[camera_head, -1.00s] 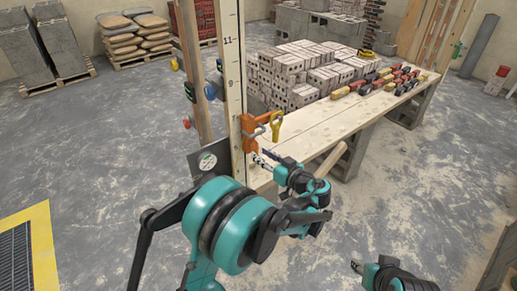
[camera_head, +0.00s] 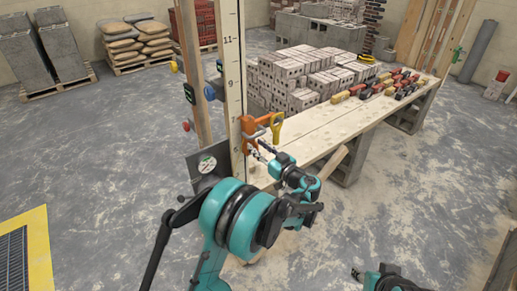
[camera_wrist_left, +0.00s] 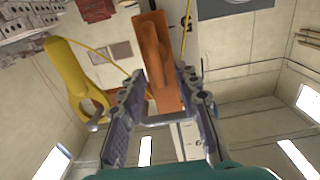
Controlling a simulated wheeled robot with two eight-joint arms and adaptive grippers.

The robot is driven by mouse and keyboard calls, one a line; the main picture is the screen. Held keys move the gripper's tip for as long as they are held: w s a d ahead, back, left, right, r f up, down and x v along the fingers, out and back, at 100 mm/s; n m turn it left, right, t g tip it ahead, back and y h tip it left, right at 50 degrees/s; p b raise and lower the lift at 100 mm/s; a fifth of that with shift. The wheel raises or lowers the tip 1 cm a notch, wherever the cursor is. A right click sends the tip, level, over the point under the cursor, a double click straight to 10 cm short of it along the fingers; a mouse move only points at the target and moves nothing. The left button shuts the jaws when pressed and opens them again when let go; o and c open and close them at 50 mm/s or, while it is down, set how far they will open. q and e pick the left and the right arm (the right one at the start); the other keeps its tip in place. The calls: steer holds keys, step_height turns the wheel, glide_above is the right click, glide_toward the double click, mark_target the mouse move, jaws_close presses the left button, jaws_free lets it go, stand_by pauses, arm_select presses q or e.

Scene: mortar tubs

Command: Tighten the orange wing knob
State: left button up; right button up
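The orange wing knob (camera_head: 249,127) is on the upright pale post marked with numbers (camera_head: 232,70). In the left wrist view the orange wing (camera_wrist_left: 155,55) stands upright, its lower end between my left fingers. My left gripper (camera_head: 260,148) is just below and right of the knob in the head view. In the left wrist view its two fingers (camera_wrist_left: 163,90) are apart, one either side of the wing; I cannot tell whether they touch it. My right gripper (camera_head: 357,274) shows only partly at the bottom right, its finger gap unclear.
A yellow handle (camera_head: 277,126) hangs close to the right of the knob; it also shows in the wrist view (camera_wrist_left: 72,75). A wooden bench (camera_head: 325,125) with bricks (camera_head: 310,78) and several red and yellow tools (camera_head: 385,84) runs to the right. The floor in front is clear.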

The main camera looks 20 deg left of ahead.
arm_select(q)
jaws_close()
steer(key=shift+d+m, duration=0.1)
steer(key=shift+m, duration=0.2)
steer(key=shift+w+d+f+m+b, duration=0.25)
steer(key=shift+w+f+m+b, duration=0.15)
steer(key=shift+m, duration=2.45)
steer(key=shift+w+d+f+m+b, duration=0.25)
steer(key=shift+f+m, duration=0.2)
steer(key=shift+m, duration=2.45)
steer(key=shift+w+d+f+m+b, duration=0.25)
steer(key=shift+w+f+m, duration=0.2)
steer(key=shift+m, duration=2.4)
